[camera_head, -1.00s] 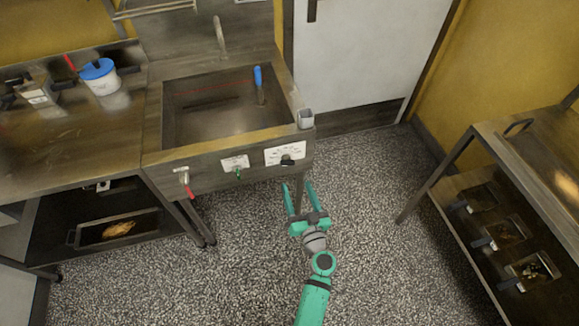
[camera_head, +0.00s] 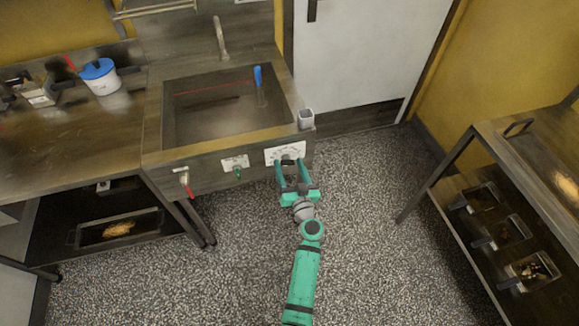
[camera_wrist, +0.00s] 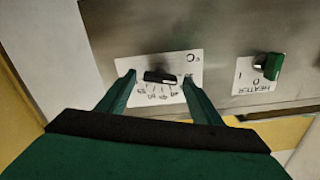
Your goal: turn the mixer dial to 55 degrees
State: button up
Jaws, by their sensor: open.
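The mixer dial (camera_wrist: 160,77) is a small black bar-shaped knob on a white scale plate (camera_wrist: 180,62), seen upside down in the wrist view. Its bar lies nearly level across that picture. In the head view the plate (camera_head: 293,150) is at the right end of the sink unit's front panel. My gripper (camera_head: 291,162) is open in front of the plate. In the wrist view the fingertips (camera_wrist: 160,79) lie on either side of the dial, with gaps visible; contact is not seen. The exact dial reading is too small to tell.
A green heater switch (camera_wrist: 273,66) sits beside the dial on the same panel. A red-handled valve (camera_head: 187,188) is farther left. A grey cup (camera_head: 306,119) stands on the sink's corner above the dial. A metal rack (camera_head: 452,170) stands at right, with open floor between.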

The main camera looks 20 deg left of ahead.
jog(key=shift+c, duration=0.3)
jog(key=c, duration=1)
